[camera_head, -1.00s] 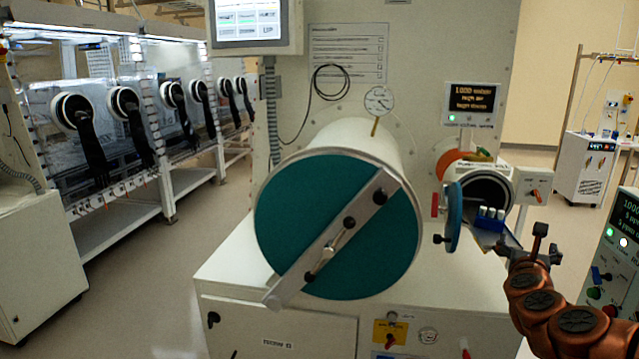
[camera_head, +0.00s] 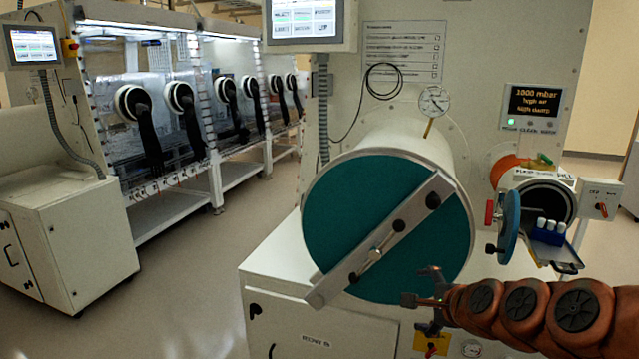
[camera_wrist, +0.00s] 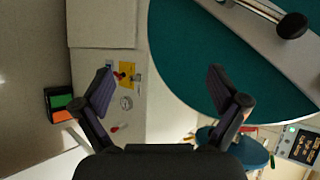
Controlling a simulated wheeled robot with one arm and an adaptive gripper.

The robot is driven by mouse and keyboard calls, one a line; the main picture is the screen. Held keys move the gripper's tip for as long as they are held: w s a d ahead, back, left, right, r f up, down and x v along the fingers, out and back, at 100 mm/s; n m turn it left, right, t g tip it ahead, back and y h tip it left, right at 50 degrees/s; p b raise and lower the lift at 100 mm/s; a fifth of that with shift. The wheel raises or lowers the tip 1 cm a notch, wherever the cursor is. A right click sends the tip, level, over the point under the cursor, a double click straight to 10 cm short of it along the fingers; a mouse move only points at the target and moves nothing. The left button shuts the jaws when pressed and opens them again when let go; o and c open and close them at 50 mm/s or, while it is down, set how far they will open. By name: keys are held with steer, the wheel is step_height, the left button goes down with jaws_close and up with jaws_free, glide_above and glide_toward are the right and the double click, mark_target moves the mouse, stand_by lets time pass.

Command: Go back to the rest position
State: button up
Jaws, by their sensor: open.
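My gripper (camera_head: 424,287) is at the end of my copper-coloured arm, which reaches in from the right. It is in front of the lower right of the large round antechamber door (camera_head: 350,215), which is teal with a metal bar across it. In the wrist view my gripper (camera_wrist: 168,95) has its two dark fingers spread wide, with nothing between them. The teal door (camera_wrist: 200,45) fills the upper right there. The small antechamber (camera_head: 548,200) at the right has its round blue door (camera_head: 509,228) swung open. A blue tray (camera_head: 548,240) with white vials stands at its mouth.
A row of gloveboxes with black gloves (camera_head: 147,130) runs along the left, and a white cabinet (camera_head: 65,240) stands before it. A gauge (camera_head: 434,101) sits above the large chamber. The floor (camera_head: 190,285) at the lower left is clear.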

steer(key=s+a+f+n+g, duration=0.2)
steer(key=s+n+g, duration=0.15)
steer(key=s, duration=0.35)
steer(key=s+a+f+n+g+h, duration=0.1)
steer(key=s+a+f+n+g, duration=0.1)
steer(key=s+n, duration=0.45)
steer(key=s+a+f+n+g, duration=0.2)
steer(key=s+f+n+g, duration=0.1)
steer(key=s, duration=0.6)
steer(key=s+d+n+g+h, duration=0.2)
steer(key=s+d+n+g, duration=0.1)
steer(key=s, duration=0.8)
steer(key=shift+s+r+n+g, duration=0.4)
steer(key=shift+n+g, duration=0.15)
steer(key=shift+n, duration=0.35)
steer(key=shift+c, duration=0.3)
